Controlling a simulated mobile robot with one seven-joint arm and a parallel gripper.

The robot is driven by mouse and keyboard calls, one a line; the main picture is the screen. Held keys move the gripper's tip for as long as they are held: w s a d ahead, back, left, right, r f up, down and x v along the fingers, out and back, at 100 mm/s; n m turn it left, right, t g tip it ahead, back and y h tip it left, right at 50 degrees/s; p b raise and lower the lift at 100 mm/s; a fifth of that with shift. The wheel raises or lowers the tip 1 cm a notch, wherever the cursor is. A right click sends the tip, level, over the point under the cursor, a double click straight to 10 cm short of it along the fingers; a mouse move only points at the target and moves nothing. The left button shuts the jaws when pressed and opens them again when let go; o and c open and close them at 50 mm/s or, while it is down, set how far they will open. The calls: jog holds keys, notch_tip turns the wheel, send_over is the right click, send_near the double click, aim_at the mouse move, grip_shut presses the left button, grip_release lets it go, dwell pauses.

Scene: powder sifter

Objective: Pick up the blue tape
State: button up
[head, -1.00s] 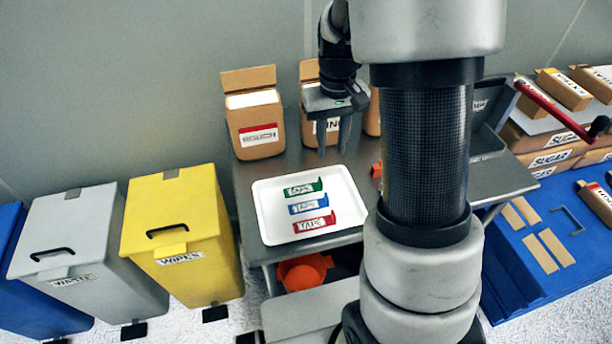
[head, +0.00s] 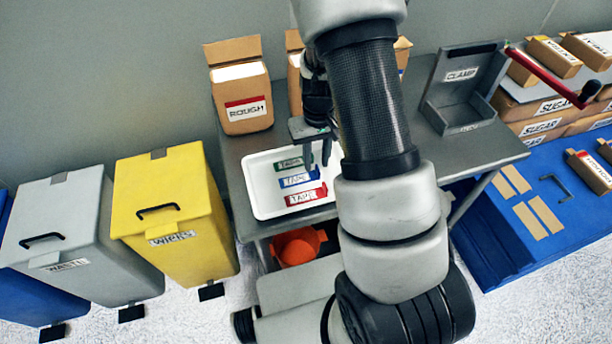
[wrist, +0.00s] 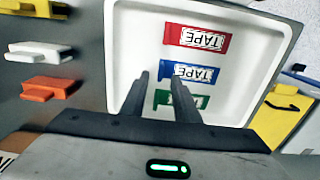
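The blue tape (head: 299,179) lies in a white tray (head: 262,200), between the green tape (head: 290,164) and the red tape (head: 306,196). In the wrist view the blue tape (wrist: 190,73) is in the middle, with the red tape (wrist: 197,40) above it and the green tape (wrist: 190,100) below. My gripper (head: 317,158) is over the tray. In the wrist view its two fingers (wrist: 157,78) are apart with nothing held, and their tips reach the left part of the blue tape. The fingers partly cover the green tape. The height above the tape is hard to tell.
The tray stands on a grey table, with an open box labelled ROUGH (head: 243,103) behind it. A clamp bin (head: 463,92) is at the back right. In the wrist view, white, yellow and orange pieces (wrist: 38,52) lie left of the tray.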

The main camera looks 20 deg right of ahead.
jog(key=shift+f, duration=0.7)
grip_shut()
